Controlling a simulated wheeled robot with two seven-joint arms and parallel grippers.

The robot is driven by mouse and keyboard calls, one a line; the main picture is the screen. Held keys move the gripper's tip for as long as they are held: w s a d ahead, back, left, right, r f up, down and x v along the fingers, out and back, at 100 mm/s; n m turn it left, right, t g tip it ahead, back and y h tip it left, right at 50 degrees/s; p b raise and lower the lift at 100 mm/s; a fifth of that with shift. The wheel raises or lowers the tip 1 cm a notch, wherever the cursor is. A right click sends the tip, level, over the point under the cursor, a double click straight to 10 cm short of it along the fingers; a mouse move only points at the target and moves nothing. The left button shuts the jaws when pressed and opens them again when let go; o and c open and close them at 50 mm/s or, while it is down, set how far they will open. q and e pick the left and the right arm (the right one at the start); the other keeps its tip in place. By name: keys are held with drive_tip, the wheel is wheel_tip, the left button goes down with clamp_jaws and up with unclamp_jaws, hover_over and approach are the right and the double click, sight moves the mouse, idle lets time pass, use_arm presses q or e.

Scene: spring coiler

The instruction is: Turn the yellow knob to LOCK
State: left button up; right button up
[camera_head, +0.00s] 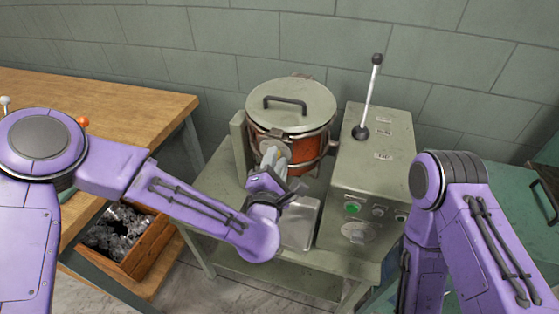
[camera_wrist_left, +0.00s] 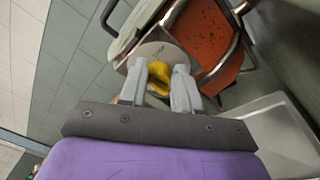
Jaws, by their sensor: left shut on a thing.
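The yellow knob (camera_wrist_left: 159,82) shows in the left wrist view between the two pale fingers of my left gripper (camera_wrist_left: 161,75). It sits on a round light grey dial plate (camera_wrist_left: 157,53); the plate's markings are too small to read. My left gripper (camera_head: 272,158) is shut on the knob, with one finger on each side of it. In the head view the dial plate (camera_head: 276,149) shows at the front of the orange drum (camera_head: 316,146), and the gripper hides the knob. My right arm comes in from the right, and its gripper is out of the picture.
The drum has a grey lid (camera_head: 290,100) with a black handle. A grey control box (camera_head: 367,163) with a tall lever (camera_head: 370,92), a green button (camera_head: 352,208) and a dial stands to its right. A wooden table (camera_head: 115,105) and a scrap crate (camera_head: 140,260) are at left.

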use_arm(q)
drive_tip(key=m+b, duration=0.1)
drive_tip(key=m, duration=0.1)
drive_tip(key=m+t+b, duration=0.1)
drive_tip(key=m+b, duration=0.1)
drive_tip(key=m, duration=0.1)
drive_tip(key=a+m+b, duration=0.1)
drive_tip(key=m, duration=0.1)
drive_tip(key=shift+w+f+m, duration=0.25)
drive_tip(key=shift+w+m, duration=0.05)
drive_tip(key=shift+m, duration=0.1)
drive_tip(key=shift+o, duration=0.2)
drive_tip(key=m+h+b, duration=0.1)
drive_tip(key=m+b, duration=0.1)
drive_tip(key=m, duration=0.3)
drive_tip(key=shift+f+t, duration=0.1)
drive_tip(key=shift+t, duration=0.3)
drive_tip(key=m+h+b, duration=0.1)
drive_tip(key=m, duration=0.5)
drive_tip(key=shift+a+b, duration=0.1)
drive_tip(key=shift+b, duration=0.25)
drive_tip(key=shift+m, duration=0.3)
drive_tip(key=o, duration=1)
